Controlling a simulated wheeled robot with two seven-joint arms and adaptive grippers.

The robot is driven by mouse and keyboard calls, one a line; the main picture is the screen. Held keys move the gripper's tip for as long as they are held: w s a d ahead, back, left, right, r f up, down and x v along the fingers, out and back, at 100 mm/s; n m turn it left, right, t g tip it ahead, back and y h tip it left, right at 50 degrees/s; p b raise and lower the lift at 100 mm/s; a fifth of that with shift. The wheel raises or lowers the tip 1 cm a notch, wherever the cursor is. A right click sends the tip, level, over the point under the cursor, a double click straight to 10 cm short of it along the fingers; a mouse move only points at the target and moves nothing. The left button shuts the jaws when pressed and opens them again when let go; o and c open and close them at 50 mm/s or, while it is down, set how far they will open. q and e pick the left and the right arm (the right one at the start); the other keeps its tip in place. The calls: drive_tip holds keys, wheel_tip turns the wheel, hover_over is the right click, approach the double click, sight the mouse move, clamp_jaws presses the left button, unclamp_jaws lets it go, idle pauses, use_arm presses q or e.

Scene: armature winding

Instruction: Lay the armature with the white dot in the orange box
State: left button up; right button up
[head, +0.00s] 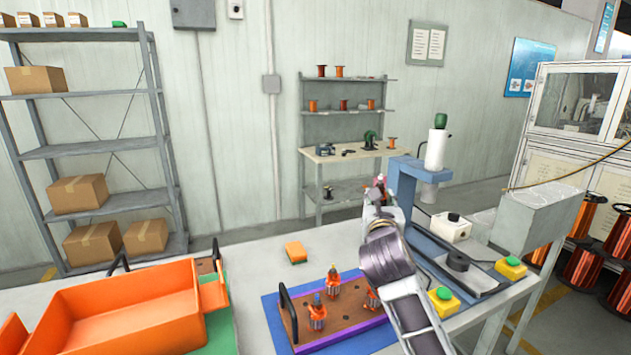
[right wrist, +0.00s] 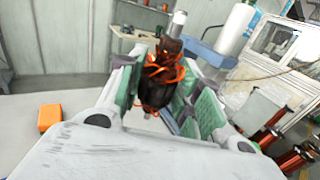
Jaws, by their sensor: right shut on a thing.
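My right gripper (head: 378,195) is raised over the table in front of the blue press. In the right wrist view, its green-padded fingers (right wrist: 155,90) are shut on an armature (right wrist: 160,82) with orange windings, a dark core and a shaft pointing up. The shaft's tip looks pale; I cannot tell for sure whether it is a white dot. Other armatures stand upright on a wooden board (head: 345,318), one at the back (head: 331,284) and one at the front (head: 317,316). The large orange box (head: 130,312) is at the left and its visible floor is bare. My left gripper is not in view.
The board lies on a blue mat (head: 272,318) and has a dark handle at its left. A small orange block (head: 296,252) lies behind it. The blue press (head: 405,185) and yellow button boxes (head: 444,301) are at the right.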

drive_tip(key=s+a+f+n+y, duration=0.2)
drive_tip(key=s+a+f, duration=0.3)
drive_tip(key=a+f, duration=0.3)
drive_tip(key=shift+s+a+f+y, duration=0.3)
drive_tip(key=shift+f+y, duration=0.3)
drive_tip(key=shift+f, duration=0.65)
